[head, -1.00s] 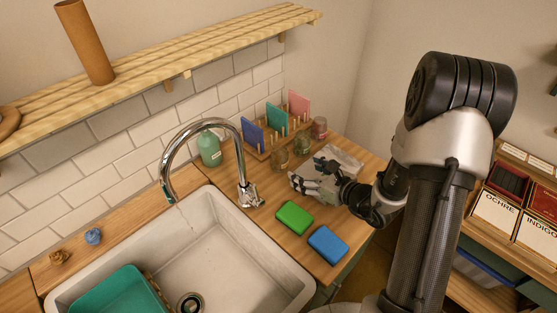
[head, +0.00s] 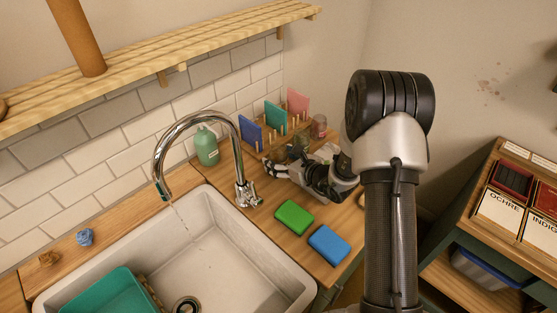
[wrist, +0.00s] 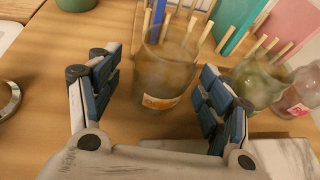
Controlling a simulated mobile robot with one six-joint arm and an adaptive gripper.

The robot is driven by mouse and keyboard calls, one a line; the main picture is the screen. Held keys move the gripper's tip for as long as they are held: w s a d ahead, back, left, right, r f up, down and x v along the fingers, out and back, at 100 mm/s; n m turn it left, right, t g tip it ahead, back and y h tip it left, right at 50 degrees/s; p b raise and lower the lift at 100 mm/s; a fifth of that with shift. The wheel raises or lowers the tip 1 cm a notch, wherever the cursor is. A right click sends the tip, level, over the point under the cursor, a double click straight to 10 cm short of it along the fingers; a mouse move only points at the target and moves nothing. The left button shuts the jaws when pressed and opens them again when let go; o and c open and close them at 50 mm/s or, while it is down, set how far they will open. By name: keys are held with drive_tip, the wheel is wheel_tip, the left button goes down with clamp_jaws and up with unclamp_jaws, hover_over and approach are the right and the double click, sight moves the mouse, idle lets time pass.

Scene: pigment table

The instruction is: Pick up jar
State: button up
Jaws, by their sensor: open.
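A glass jar (wrist: 165,75) with brownish contents and an orange-edged label stands upright on the wooden counter in the wrist view. My gripper (wrist: 160,88) is open, with one finger on each side of this jar and visible gaps to it. A greenish jar (wrist: 258,82) stands just right of the right finger, and a pink jar (wrist: 300,92) stands beyond it. In the head view my gripper (head: 277,170) is low by the jars and largely hides the brownish one. The greenish jar (head: 300,143) and pink jar (head: 319,126) show behind it.
A peg rack with blue, teal and pink boards (head: 274,117) stands close behind the jars. A green bottle (head: 206,147), the tap (head: 243,165) and the sink are to the left. Green (head: 294,217) and blue (head: 329,243) sponges lie in front. A marble slab (wrist: 285,157) is at right.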

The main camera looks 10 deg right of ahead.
drive_tip(key=c, duration=1.2)
